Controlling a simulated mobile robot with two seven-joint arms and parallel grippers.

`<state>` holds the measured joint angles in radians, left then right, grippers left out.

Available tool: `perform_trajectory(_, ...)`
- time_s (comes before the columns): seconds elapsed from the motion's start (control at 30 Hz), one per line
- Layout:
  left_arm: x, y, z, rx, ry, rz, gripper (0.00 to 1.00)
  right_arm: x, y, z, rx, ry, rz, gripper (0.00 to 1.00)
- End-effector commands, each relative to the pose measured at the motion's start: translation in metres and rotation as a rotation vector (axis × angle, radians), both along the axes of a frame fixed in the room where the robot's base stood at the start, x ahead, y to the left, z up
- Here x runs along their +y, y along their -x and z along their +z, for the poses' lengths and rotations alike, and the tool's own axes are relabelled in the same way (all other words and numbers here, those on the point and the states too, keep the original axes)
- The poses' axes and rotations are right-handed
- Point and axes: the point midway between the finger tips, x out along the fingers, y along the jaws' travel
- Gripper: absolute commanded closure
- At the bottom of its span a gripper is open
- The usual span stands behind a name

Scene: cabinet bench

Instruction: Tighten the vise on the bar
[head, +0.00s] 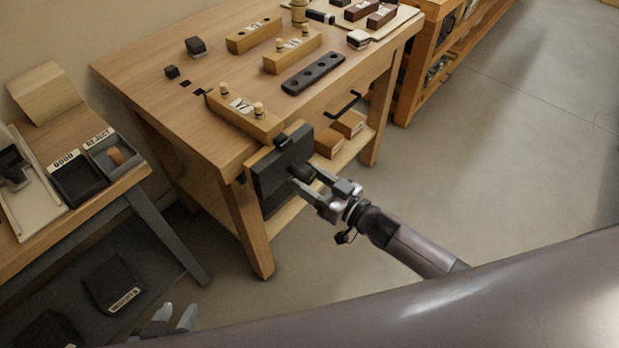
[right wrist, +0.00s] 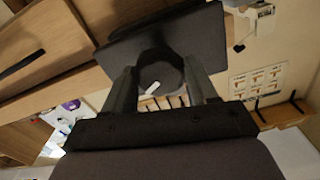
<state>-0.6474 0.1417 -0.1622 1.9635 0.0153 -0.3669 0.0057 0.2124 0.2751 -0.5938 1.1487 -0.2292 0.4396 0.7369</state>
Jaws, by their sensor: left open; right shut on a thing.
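The vise (head: 270,186) is a dark block with a wooden jaw behind it, at the near corner of the workbench. A dark round screw head sticks out of its front face. My right gripper (head: 301,181) is shut on this head, its fingers on either side. In the right wrist view the screw head (right wrist: 160,74), with a white mark, sits between the fingers, in front of the dark vise plate. A small dark piece (head: 285,141) shows at the top of the vise; I cannot tell if it is the bar. My left gripper (head: 175,318) is open and empty at the bottom left.
The workbench (head: 225,100) carries wooden blocks with pegs and a dark strip with holes (head: 314,73). A side table at left holds GOOD and REJECT trays (head: 80,178). Boxes (head: 345,127) lie on the bench's lower shelf. The floor at right is clear.

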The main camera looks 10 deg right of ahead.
Motion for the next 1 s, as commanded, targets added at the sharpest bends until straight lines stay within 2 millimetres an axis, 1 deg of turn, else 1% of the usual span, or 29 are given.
perform_trajectory(0.07,0.0,0.0003,0.003,0.001,0.0,0.0,0.57,-0.0006,0.0002,0.0002,0.037,-0.043,0.001,0.69)
perform_trajectory(0.2,-0.0001,0.0005,0.0077,0.002,0.0,0.0,0.57,-0.0003,-0.0001,0.0002,0.15,-0.186,0.0,0.69)
perform_trajectory(0.3,0.0,0.0005,0.0079,0.002,0.0,0.0,0.57,-0.0001,-0.0003,-0.0008,0.202,-0.252,-0.001,0.69)
perform_trajectory(0.63,0.0,0.0012,0.0067,0.005,-0.001,0.0,0.57,0.0001,-0.0004,-0.0011,0.222,-0.28,0.0,0.69)
perform_trajectory(0.9,0.0001,0.0013,0.0088,0.006,-0.001,0.0,0.57,0.0005,-0.001,-0.0013,0.4,-0.508,0.0,0.69)
perform_trajectory(1.0,0.0001,0.0013,0.0088,0.006,-0.001,0.0,0.57,0.0006,-0.0012,-0.0014,0.428,-0.543,-0.001,0.69)
